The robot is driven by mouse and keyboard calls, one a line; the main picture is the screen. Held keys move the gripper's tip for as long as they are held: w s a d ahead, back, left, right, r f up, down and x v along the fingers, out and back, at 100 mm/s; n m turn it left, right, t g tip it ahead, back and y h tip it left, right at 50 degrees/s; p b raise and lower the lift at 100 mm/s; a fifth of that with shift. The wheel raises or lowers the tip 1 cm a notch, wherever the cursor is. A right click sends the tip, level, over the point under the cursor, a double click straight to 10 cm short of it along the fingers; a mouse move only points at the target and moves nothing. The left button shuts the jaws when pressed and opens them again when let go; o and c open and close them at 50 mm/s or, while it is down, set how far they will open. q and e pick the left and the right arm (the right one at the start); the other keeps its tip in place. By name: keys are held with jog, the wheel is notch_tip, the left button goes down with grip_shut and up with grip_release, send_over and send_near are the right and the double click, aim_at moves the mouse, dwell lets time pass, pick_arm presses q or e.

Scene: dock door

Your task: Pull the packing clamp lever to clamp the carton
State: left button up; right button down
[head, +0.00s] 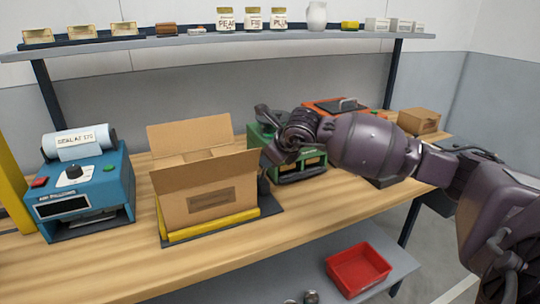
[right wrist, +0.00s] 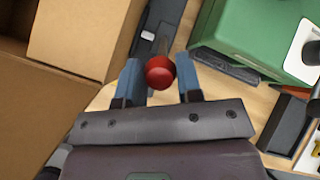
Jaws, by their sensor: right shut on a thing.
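An open cardboard carton (head: 207,195) stands upright on the clamp's dark base plate (head: 268,207), with a yellow bar (head: 213,226) along its front. The carton also shows at the left of the right wrist view (right wrist: 82,35). The clamp lever has a round red knob (right wrist: 160,72) on a thin metal rod. My right gripper (right wrist: 159,80) is shut on the lever, with the knob between its blue-grey fingers. In the head view my right gripper (head: 268,157) is at the carton's right side, and the knob is hidden there. My left gripper is out of view.
A blue machine (head: 85,190) stands left of the carton. A green machine (head: 290,165) is close behind and right of my right gripper. An orange-red device (head: 335,106) and a small carton (head: 419,120) stand farther right. A red bin (head: 358,268) sits on the lower shelf.

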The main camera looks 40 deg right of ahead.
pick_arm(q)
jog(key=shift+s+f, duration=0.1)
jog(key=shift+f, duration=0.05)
pick_arm(e)
jog(key=shift+s+a+f, duration=0.2)
jog(key=shift+s+f, duration=0.05)
jog(key=shift+f, duration=0.45)
jog(key=c, duration=1.1)
grip_release()
jog(key=shift+o, duration=1.4)
jog(key=shift+r, duration=0.1)
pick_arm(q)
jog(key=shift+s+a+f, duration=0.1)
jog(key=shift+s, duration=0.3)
pick_arm(e)
jog(key=shift+r, duration=0.15)
jog(key=shift+s+d+r, duration=0.1)
jog(key=shift+s+r, duration=0.05)
jog(key=shift+r, duration=0.3)
pick_arm(q)
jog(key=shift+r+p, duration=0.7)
jog(key=shift+p, duration=0.2)
pick_arm(e)
jog(key=v, duration=1)
jog(key=shift+s+f, duration=0.1)
jog(key=shift+f, duration=0.05)
